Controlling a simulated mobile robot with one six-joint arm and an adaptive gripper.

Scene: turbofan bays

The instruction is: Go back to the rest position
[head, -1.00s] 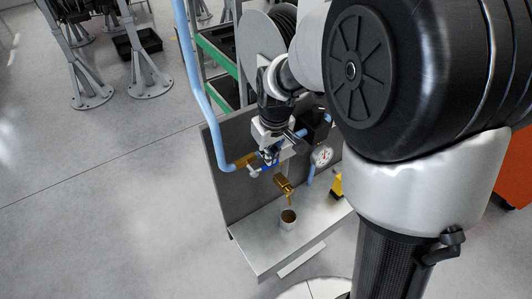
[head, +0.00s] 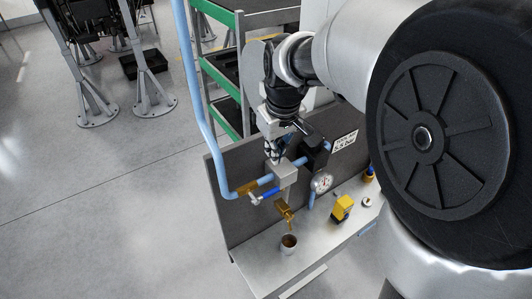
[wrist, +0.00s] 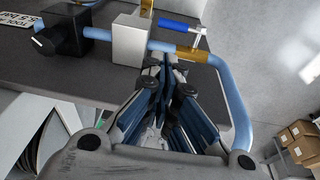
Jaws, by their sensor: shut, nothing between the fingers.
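My gripper (head: 274,155) hangs fingers-down just above the grey block of the pipe assembly in the head view. In the wrist view my gripper (wrist: 160,75) has its fingers together and empty, with the blue pipe (wrist: 225,85) beyond them. I cannot tell the exact gap between the fingers and the grey block (head: 284,174). The blue-handled valve (head: 264,195) is to the lower left of my gripper. It also shows at the top of the wrist view (wrist: 180,25).
A brass tap (head: 284,212) is above a cup (head: 289,244) with brown contents on the bench (head: 310,245). A pressure gauge (head: 321,182) and a yellow device (head: 342,208) are to the right. A green-edged shelf (head: 222,85) stands behind. Open floor (head: 110,215) lies left.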

